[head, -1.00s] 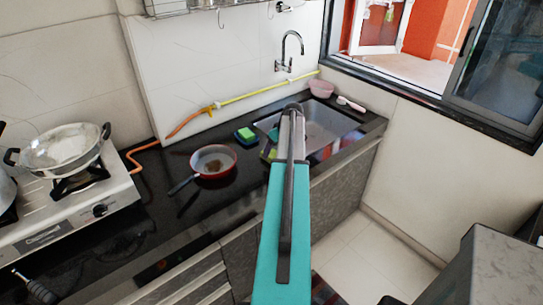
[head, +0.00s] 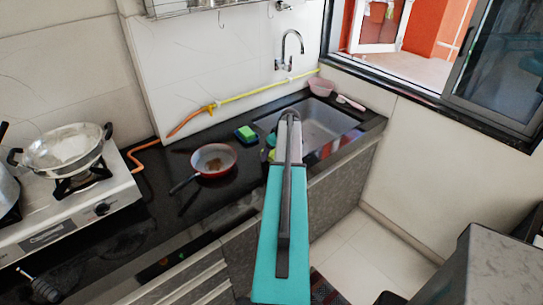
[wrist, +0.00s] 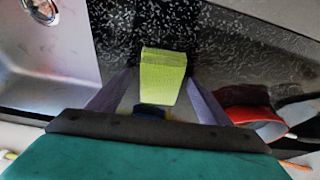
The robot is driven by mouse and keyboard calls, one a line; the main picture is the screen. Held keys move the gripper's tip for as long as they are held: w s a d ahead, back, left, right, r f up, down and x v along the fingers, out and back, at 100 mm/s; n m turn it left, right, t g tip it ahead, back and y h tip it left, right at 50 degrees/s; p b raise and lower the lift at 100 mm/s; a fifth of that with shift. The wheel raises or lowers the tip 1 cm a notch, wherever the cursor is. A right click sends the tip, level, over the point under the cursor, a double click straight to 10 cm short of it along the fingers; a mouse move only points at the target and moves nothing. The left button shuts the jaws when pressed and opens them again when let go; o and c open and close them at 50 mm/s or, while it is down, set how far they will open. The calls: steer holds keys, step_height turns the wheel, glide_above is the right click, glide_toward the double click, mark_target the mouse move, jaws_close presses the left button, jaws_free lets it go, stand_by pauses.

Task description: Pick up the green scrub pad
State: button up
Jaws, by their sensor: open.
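A yellow-green block, which looks like the green scrub pad (wrist: 163,77), stands out between the two fingers of my gripper (wrist: 161,72) in the wrist view. The fingers are spread, one on each side of it, with a gap still showing. I cannot tell whether either finger touches it. In the head view a green patch of it shows just left of my arm (head: 271,155), which hides the fingertips and most of the pad. Another green sponge (head: 247,132) with a dark base lies on the counter left of the sink.
The steel sink (head: 322,122) lies right of the arm and shows at left in the wrist view. A red frying pan (head: 213,160) sits on the black counter to the left. A pink bowl (head: 321,86) stands behind the sink. A stove (head: 75,205) is at far left.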

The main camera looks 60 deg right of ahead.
mark_target(273, 153)
steer(key=c, duration=1.1)
steer(key=shift+r+b, duration=0.95)
steer(key=shift+r, duration=0.45)
steer(key=shift+s+r, duration=0.1)
steer(key=shift+r, duration=0.2)
steer(key=s+a+b, duration=0.1)
steer(key=s+a, duration=0.1)
steer(key=s, duration=0.2)
steer(key=s+a+r+b, duration=0.1)
steer(key=s+a+b, duration=0.1)
steer(key=s, duration=0.3)
steer(key=s+a+b, duration=0.2)
steer(key=s+a, duration=0.1)
steer(key=s, duration=0.2)
steer(key=shift+r, duration=0.3)
